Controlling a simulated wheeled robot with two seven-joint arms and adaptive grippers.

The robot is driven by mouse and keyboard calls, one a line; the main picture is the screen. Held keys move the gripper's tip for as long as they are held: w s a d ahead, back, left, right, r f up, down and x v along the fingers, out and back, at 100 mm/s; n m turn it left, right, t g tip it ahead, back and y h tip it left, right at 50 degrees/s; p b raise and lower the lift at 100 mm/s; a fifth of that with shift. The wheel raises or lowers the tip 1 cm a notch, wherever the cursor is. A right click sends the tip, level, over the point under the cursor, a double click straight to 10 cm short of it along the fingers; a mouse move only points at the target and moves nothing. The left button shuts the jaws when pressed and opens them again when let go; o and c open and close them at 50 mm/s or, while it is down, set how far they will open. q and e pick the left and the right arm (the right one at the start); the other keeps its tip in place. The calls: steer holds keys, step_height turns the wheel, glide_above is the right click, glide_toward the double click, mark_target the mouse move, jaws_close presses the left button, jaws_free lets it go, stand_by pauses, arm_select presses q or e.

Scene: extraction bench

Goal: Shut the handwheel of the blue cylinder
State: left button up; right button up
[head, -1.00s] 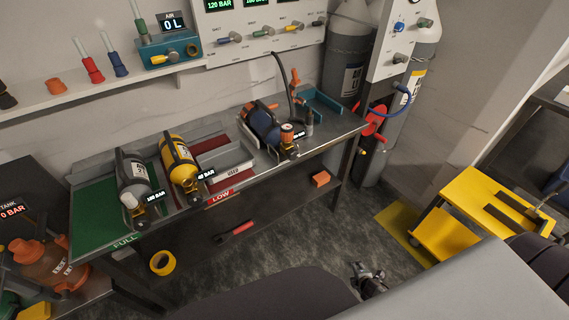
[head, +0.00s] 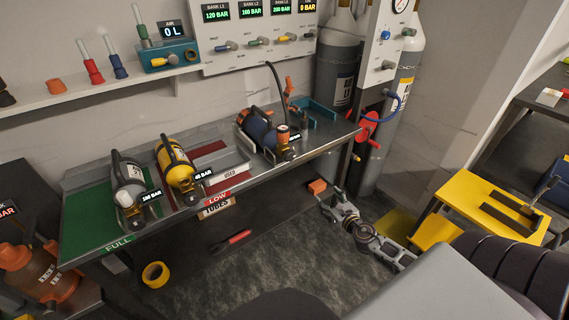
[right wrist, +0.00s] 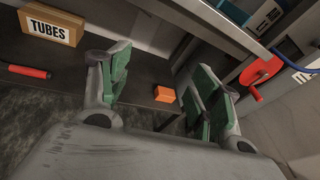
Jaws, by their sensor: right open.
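The blue cylinder (head: 258,128) lies tilted in a holder near the right part of the bench. Its orange handwheel (head: 283,131) faces the front edge, and a black hose rises beside it. My right gripper (head: 332,196) is open and empty, low in front of the bench's right end, below and right of the blue cylinder. The blue cylinder does not show clearly in that view. My left gripper is not in view.
A grey cylinder (head: 127,178) and a yellow cylinder (head: 174,160) lie left on the bench. An orange block (head: 317,187), a TUBES box (head: 216,207) and a red-handled tool (head: 231,241) are below the bench top. A red wheel (head: 368,127) stands out at the right.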

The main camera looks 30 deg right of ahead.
arm_select(q)
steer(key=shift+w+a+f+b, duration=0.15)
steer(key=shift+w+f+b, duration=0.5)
steer(key=shift+b, duration=0.2)
arm_select(e)
steer(key=w+a+r+n+t+y, duration=0.1)
steer(key=a+r+n, duration=0.2)
steer(key=r+n, duration=0.3)
steer(key=w+a+r+n+t+y, duration=0.1)
steer(key=a+r+n+y, duration=0.1)
steer(key=a+r+n, duration=0.2)
step_height(320, 180, up, 2)
steer(key=shift+r+n+t+y, duration=0.25)
steer(key=shift+n+t+y, duration=0.05)
steer(key=shift+n, duration=0.6)
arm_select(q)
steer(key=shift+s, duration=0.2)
arm_select(e)
steer(key=shift+w, duration=0.3)
